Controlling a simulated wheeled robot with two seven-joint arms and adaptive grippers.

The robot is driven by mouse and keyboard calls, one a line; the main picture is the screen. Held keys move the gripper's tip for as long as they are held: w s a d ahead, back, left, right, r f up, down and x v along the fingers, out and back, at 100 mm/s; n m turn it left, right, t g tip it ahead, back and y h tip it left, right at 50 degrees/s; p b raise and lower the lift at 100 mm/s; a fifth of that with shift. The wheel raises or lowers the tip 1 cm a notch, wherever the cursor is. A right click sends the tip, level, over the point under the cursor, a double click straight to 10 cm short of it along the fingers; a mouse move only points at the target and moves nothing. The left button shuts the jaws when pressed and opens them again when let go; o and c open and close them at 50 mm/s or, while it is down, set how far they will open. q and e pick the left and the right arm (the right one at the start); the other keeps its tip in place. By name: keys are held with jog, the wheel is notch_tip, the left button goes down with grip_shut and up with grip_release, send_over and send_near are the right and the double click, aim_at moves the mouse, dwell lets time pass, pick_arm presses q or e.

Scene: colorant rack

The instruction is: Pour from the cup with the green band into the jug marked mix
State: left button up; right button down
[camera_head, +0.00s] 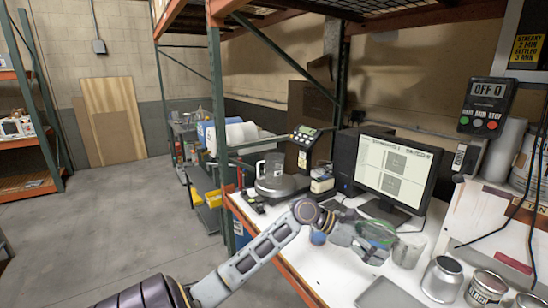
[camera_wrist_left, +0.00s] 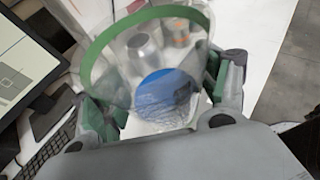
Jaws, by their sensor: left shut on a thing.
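The clear cup with the green band (camera_head: 378,232) is in my left gripper (camera_head: 362,238), above the white bench in front of the monitor. In the left wrist view its green-banded rim (camera_wrist_left: 146,28) faces up, between the two fingers of my left gripper (camera_wrist_left: 165,100). The left gripper is shut on the cup. A blue patch shows through the cup's clear wall; I cannot tell whether it is the cup's contents. A pale container (camera_head: 270,166) stands on a round scale at the back left of the bench; its marking is too small to read. My right gripper is not in view.
A clear cup (camera_head: 408,252) stands right of the gripper. Metal cans (camera_head: 441,280) line the front right. A monitor (camera_head: 394,172) and keyboard (camera_wrist_left: 50,152) stand close behind. A blue item (camera_head: 318,237) is left of the gripper. The bench edge (camera_head: 290,270) drops to open floor.

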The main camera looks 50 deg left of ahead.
pick_arm(q)
jog(key=s+d+f+m+p, duration=0.1)
jog(key=s+d+p, duration=0.3)
jog(key=s, duration=0.5)
jog(key=shift+s+d+f+g+h, duration=0.2)
jog(key=shift+d+g+h, duration=0.2)
jog(key=shift+d, duration=0.5)
